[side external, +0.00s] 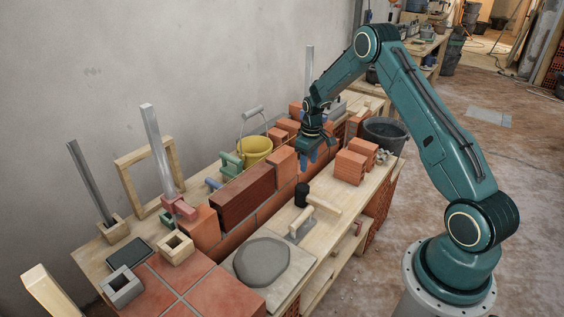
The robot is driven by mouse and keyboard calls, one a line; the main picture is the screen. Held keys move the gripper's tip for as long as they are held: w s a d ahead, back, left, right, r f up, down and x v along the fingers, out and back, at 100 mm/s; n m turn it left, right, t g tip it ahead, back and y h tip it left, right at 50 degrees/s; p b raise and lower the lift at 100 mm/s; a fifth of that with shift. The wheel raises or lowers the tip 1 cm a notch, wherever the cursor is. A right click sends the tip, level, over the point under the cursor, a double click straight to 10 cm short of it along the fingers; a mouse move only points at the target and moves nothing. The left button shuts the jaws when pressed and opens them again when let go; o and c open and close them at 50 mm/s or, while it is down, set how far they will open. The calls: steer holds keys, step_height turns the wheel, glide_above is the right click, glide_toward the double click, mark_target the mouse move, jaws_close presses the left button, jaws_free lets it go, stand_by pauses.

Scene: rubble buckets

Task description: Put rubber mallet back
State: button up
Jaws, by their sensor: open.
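The rubber mallet appears to be the black cylindrical head (302,194) with a pale wooden handle (324,204) running off to the right. It rests on the wooden bench (345,196), in front of the row of bricks. My gripper (313,157) points down above the brick row, beyond the mallet and apart from it. Its blue fingers are small in view and partly merge with the bricks behind; it is open and I see nothing held. The mallet's place of storage cannot be made out.
A steel float (299,228) lies just nearer than the mallet. Stacked bricks (350,167) stand to the right, a dark bucket (384,136) behind them. A yellow bucket (255,150) stands behind the brick wall (243,198). A mortar board (262,262) is at the front.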

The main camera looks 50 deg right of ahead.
steer(key=s+a+r+t, duration=0.1)
steer(key=s+a+r, duration=0.2)
steer(key=a+r, duration=0.35)
steer(key=s+a+r+t, duration=0.1)
steer(key=s+a+r, duration=0.15)
steer(key=r, duration=0.75)
steer(key=s+a+r, duration=0.2)
steer(key=a+r, duration=0.4)
steer(key=r, duration=0.2)
steer(key=s+a+r+t, duration=0.1)
steer(key=s+a+r, duration=0.1)
steer(key=s, duration=0.5)
steer(key=s+a+r+t, duration=0.1)
steer(key=s+a+r, duration=0.1)
steer(key=s+a, duration=0.3)
steer(key=s+a+r+t, duration=0.1)
steer(key=s+a+r, duration=0.1)
steer(key=s, duration=0.8)
steer(key=shift+s+a+r, duration=0.15)
steer(key=shift+a+r, duration=0.05)
steer(key=shift+a, duration=0.45)
